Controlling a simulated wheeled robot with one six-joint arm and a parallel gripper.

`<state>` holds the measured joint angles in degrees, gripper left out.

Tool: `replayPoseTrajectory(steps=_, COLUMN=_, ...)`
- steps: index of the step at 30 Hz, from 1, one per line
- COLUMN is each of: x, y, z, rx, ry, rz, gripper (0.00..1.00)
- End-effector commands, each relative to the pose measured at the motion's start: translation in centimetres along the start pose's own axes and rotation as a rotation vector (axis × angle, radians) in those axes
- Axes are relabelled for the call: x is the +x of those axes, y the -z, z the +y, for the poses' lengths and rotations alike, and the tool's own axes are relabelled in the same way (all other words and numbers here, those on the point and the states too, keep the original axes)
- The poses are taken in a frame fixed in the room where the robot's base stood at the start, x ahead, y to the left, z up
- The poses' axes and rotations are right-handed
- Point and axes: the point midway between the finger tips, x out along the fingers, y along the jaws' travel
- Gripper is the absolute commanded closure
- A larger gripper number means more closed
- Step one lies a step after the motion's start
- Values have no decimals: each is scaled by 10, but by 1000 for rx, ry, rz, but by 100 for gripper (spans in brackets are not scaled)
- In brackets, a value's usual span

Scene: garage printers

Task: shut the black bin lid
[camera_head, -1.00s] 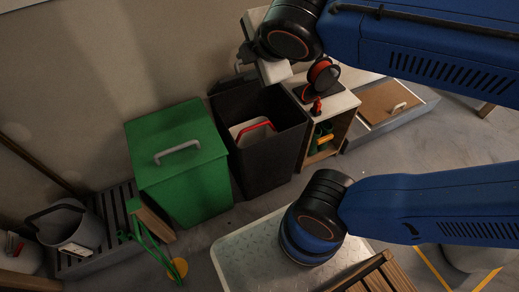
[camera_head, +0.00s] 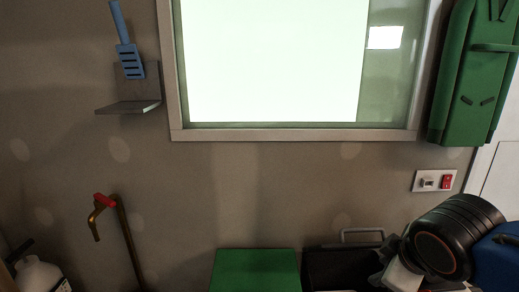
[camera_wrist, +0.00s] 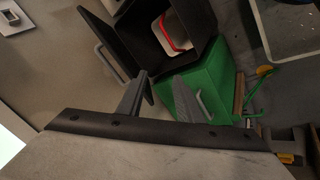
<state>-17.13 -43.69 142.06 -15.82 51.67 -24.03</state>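The black bin (camera_wrist: 194,14) stands open in the wrist view, with a white, red-rimmed container (camera_wrist: 165,38) inside it. Its black lid (camera_wrist: 98,28) is raised on the wall side, with a grey handle (camera_wrist: 106,62) on its outer face. In the head view only the bin's upper part (camera_head: 330,268) shows at the bottom edge, with the lid's handle (camera_head: 362,231) above it. My gripper (camera_wrist: 160,76) is open, its two fingers apart with nothing between them. It is near the lid's edge; I cannot tell whether it touches. In the head view its wrist end (camera_head: 398,276) partly covers the bin.
A green bin (camera_wrist: 205,82), closed, stands beside the black bin; its top (camera_head: 255,270) shows in the head view.

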Motion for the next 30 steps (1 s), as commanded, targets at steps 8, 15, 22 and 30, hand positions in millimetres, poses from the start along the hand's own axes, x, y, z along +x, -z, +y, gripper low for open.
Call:
replayPoseTrajectory(steps=8, x=14, y=-39, z=-16, rx=533, ry=80, rz=-86, gripper=67)
replayPoseTrajectory(steps=15, x=19, y=-52, z=-26, rx=803, ry=116, rz=-124, gripper=70)
replayPoseTrajectory(steps=22, x=20, y=-53, z=-28, rx=844, ry=122, rz=-130, gripper=100)
replayPoseTrajectory(steps=30, x=15, y=-32, z=0, rx=836, ry=145, rz=-191, gripper=100)
